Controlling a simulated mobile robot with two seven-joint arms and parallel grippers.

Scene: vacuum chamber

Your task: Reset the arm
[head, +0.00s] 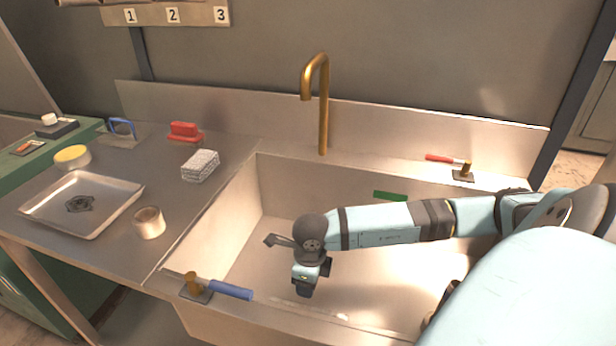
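My light-blue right arm reaches in from the right across the sink (232,215). Its dark wrist is over the middle of the basin. My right gripper (307,288) hangs below the wrist, pointing down into the basin. Its fingers are small and dark, and I cannot tell whether they are apart or together. I see nothing clearly held in it. My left gripper is not in view.
A brass faucet (323,105) stands behind the basin. A blue-handled tool (230,289) rests at the front left rim, a red-handled tool (440,158) at the back right. The left counter holds a metal tray (110,188), a cup (149,222), a white block (200,166) and a red brush (185,132).

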